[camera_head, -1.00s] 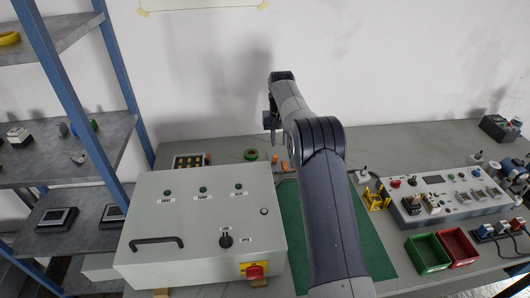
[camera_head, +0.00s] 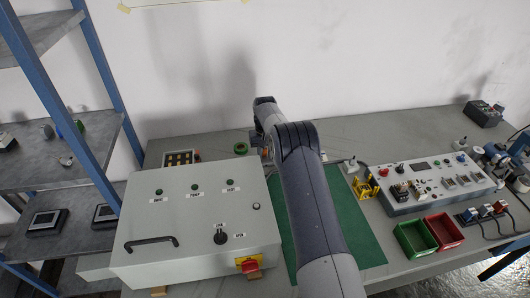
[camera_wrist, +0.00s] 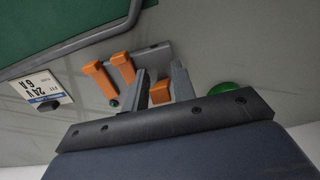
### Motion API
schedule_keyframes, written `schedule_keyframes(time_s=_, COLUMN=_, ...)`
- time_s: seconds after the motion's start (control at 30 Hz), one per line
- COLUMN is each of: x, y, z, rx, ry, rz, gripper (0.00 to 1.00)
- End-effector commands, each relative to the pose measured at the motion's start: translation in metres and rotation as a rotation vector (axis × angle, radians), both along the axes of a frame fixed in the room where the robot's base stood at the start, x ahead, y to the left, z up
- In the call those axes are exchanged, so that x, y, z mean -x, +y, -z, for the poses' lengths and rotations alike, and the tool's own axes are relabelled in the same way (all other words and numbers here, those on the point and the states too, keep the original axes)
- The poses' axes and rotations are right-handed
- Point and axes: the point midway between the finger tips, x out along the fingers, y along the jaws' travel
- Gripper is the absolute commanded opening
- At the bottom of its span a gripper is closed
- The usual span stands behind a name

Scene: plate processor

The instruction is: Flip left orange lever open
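Several orange levers show in the wrist view. Two lie side by side at the left, one orange lever (camera_wrist: 100,80) and a second orange lever (camera_wrist: 124,68), by a grey block. A third orange piece (camera_wrist: 160,93) is between the two grey fingers of my gripper (camera_wrist: 161,84). The fingers are apart, one on each side of it; I cannot tell whether they touch it. In the head view my gripper (camera_head: 256,137) is low behind the grey cabinet, and my arm hides most of the levers.
The grey control cabinet (camera_head: 190,205) stands close at the left. The green mat (camera_head: 355,225) is under my arm. A control panel (camera_head: 425,180), a green bin (camera_head: 415,238) and a red bin (camera_head: 443,232) are at the right.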

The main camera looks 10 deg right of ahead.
Motion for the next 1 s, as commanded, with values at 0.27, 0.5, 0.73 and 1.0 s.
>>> schedule_keyframes(time_s=0.27, x=0.0001, y=0.0000, z=0.0017, rx=0.000, ry=0.000, rz=0.000, gripper=0.25)
schedule_keyframes(time_s=0.5, x=0.0001, y=0.0000, z=0.0013, rx=0.000, ry=0.000, rz=0.000, gripper=0.06)
schedule_keyframes(time_s=0.73, x=-0.0002, y=0.0000, z=0.0013, rx=0.000, ry=0.001, rz=0.000, gripper=0.00)
schedule_keyframes(time_s=1.0, x=-0.0058, y=0.0000, z=0.0024, rx=0.000, ry=0.040, rz=0.000, gripper=0.00)
